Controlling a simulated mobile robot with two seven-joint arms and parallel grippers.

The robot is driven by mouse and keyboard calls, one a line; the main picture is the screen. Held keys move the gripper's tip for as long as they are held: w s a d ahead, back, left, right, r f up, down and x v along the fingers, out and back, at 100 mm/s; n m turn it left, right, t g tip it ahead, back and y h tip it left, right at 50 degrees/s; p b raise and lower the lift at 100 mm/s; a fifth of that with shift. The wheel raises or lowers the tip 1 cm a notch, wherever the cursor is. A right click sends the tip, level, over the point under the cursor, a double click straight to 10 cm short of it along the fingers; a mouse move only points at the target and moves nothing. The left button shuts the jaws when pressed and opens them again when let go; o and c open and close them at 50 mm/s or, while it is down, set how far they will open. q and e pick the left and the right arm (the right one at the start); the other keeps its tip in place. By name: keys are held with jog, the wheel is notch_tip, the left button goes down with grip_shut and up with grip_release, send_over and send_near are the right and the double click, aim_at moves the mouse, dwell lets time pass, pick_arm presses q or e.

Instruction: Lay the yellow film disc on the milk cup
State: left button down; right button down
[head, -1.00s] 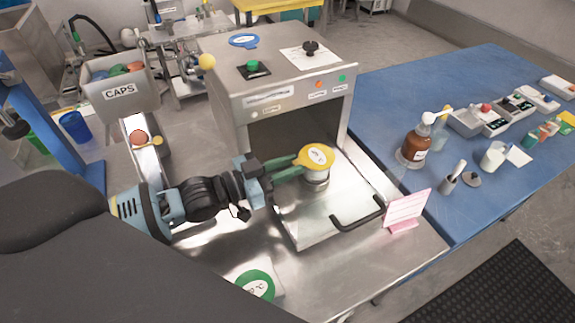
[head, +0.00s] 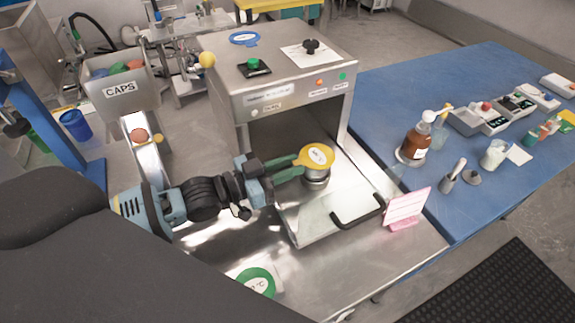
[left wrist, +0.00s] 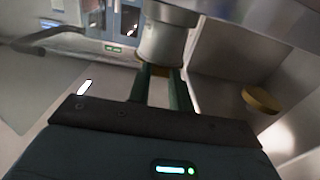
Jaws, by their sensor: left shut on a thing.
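The yellow film disc (head: 318,154), with a white label, is in the head view at the tip of my left gripper (head: 297,162). The gripper's green fingers are shut on the disc's edge or tab. I cannot tell whether disc and cup touch. In the left wrist view the cup (left wrist: 162,42) is just beyond the fingers (left wrist: 163,88), and a strip of yellow shows between them. My right gripper is not in view.
The machine (head: 285,85) stands behind the tray (head: 310,225), which has a black handle (head: 358,213) in front. A pink sign (head: 404,208) is right of it. A green disc (head: 256,280) lies front left. A blue table (head: 400,100) holds a brown bottle (head: 415,142).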

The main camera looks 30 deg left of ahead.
pick_arm(q)
jog(key=c, duration=1.2)
grip_release()
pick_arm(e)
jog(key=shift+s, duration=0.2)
pick_arm(q)
jog(key=shift+o, duration=0.4)
jog(key=o, duration=0.5)
jog(key=shift+s, duration=0.1)
jog(key=p+v, duration=0.2)
jog(key=v, duration=0.5)
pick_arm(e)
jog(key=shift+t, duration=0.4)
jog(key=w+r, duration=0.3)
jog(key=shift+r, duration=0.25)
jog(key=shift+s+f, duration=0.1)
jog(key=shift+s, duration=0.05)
